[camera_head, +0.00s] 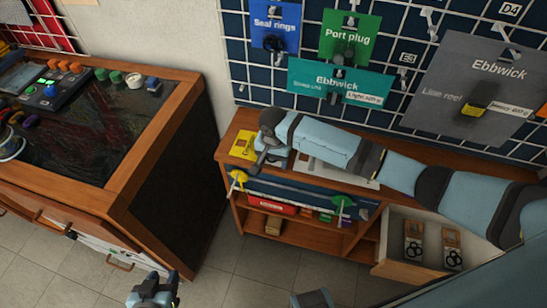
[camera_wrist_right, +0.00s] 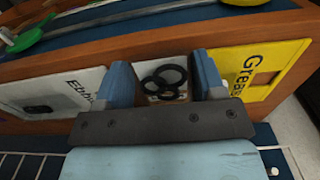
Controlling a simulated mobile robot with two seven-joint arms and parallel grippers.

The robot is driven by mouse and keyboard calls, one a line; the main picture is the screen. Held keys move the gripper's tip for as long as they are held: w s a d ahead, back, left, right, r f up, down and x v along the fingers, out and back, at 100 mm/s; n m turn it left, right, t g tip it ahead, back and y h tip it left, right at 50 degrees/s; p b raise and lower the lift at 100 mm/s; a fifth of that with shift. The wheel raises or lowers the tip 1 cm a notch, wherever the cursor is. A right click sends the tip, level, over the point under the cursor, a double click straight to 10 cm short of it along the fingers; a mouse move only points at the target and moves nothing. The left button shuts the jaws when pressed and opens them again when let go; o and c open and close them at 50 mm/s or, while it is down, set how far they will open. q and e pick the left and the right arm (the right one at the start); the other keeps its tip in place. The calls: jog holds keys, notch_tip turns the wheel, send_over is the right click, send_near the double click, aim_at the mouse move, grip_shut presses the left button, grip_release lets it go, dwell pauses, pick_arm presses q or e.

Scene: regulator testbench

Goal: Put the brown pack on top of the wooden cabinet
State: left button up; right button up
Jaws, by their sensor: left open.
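The wooden cabinet (camera_head: 232,135) stands below the pegboard, with my right arm stretched across above its top. My right gripper (camera_head: 265,150) is at the cabinet's left end. In the right wrist view, its two blue fingers (camera_wrist_right: 165,85) stand on either side of a small pack with black rings, the brown pack (camera_wrist_right: 164,80). The pack fills most of the gap, apparently gripped; whether it touches the cabinet top is unclear. Two similar ringed packs (camera_head: 413,240) (camera_head: 452,246) lie in the open drawer. My left gripper (camera_head: 154,290) is open and low, at the bottom edge of the head view.
A yellow grease pack (camera_head: 243,145), also in the wrist view (camera_wrist_right: 268,66), and a white pack (camera_wrist_right: 50,94) flank the gripper on the top. The open drawer (camera_head: 395,272) juts out at right. A workbench (camera_head: 130,170) stands left; bare floor lies between.

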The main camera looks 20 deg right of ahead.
jog(key=o, duration=0.4)
jog(key=shift+r, duration=0.1)
notch_tip(320, 180, up, 12)
jog(key=p, duration=0.1)
jog(key=s+a+f+n+t+y, duration=0.2)
jog(key=s+a+f+n, duration=0.1)
jog(key=s+f, duration=0.3)
jog(key=s+a+f+n+t+y, duration=0.2)
jog(key=s+a+f+t+y, duration=0.1)
jog(key=s+f, duration=0.25)
jog(key=shift+s+d+f+n+t+h, duration=0.3)
jog(key=shift+s+d+n+t, duration=0.55)
jog(key=shift+s+d, duration=0.95)
jog(key=shift+s+d+f+n+t+h, duration=0.3)
jog(key=shift+s+d+n+t, duration=0.55)
jog(key=shift+s, duration=1.6)
jog(key=shift+s+d+f+n+t+h, duration=0.3)
jog(key=shift+s+d+n+t, duration=0.2)
jog(key=shift+s+d+t, duration=1.3)
